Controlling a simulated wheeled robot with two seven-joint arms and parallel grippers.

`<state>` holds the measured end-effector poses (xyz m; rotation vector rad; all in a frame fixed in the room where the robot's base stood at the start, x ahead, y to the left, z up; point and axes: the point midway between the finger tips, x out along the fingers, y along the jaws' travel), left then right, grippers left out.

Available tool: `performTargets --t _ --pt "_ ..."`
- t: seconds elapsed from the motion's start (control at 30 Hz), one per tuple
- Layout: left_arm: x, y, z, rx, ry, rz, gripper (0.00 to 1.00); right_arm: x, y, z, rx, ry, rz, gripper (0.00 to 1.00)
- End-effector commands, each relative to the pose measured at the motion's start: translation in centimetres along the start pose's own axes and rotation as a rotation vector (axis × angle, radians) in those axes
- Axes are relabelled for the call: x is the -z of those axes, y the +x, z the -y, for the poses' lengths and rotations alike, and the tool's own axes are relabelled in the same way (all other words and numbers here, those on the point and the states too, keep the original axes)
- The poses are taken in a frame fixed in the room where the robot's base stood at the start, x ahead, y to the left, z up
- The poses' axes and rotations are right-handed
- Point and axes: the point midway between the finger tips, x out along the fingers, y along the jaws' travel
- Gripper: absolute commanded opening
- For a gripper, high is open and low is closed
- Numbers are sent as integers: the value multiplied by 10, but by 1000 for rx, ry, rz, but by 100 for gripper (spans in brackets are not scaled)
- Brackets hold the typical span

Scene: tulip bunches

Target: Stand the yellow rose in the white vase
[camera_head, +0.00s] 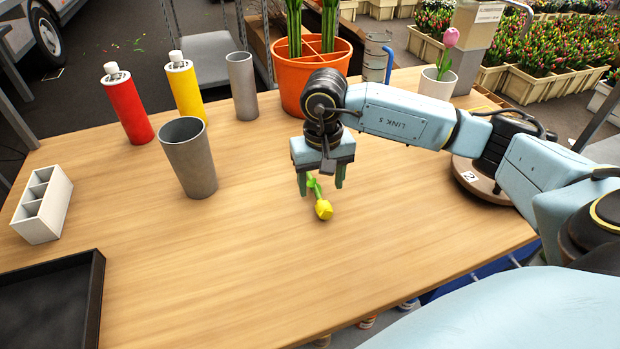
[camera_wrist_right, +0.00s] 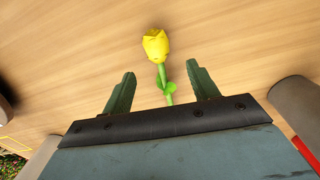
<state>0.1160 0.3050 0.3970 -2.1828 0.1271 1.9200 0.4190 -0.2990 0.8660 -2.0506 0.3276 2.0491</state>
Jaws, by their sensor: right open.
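The yellow rose (camera_head: 323,209) lies on the wooden table, its bloom toward the front and its green stem running back under my right gripper (camera_head: 321,184). In the right wrist view the rose (camera_wrist_right: 156,46) has its bloom beyond the fingertips and its stem between the two fingers (camera_wrist_right: 160,72), apart from both. The right gripper is open, pointing down above the stem. The stem's far end is hidden by the gripper. A white vase (camera_head: 436,84) stands at the back right, with a pink tulip upright in it, partly behind my right arm. My left gripper is not in view.
Grey cups (camera_head: 189,158) and (camera_head: 242,86), a red bottle (camera_head: 128,104) and a yellow bottle (camera_head: 186,88) stand at the left. An orange divided pot (camera_head: 340,58) is behind the gripper. A white holder (camera_head: 42,205) and black tray (camera_head: 92,290) are far left. The table's front middle is clear.

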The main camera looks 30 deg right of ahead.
Motion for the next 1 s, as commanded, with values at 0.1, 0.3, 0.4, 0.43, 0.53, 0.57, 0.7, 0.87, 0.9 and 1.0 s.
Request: performTargets --t 0.1,0.3,0.4,0.43,0.53,0.57,0.7,0.87,0.9,1.0 --pt "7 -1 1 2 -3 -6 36 -2 16 0 -1 1 3 59" --pt "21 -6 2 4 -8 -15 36 -2 45 -1 -1 0 4 59" --pt "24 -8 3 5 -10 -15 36 -2 51 -1 -1 0 1 59" --pt "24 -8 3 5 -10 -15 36 -1 51 -1 -1 0 1 59" --pt "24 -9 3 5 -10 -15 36 -1 51 -1 -1 0 0 59" --pt "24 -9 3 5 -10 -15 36 -1 51 -1 -1 0 0 59" --pt "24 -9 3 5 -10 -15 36 -1 51 -1 -1 0 0 50" --pt "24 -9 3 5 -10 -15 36 -1 51 -1 -1 0 0 29" --pt "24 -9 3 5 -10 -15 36 -1 51 -1 -1 0 0 24" --pt "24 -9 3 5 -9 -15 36 -1 51 -1 -1 0 0 11"
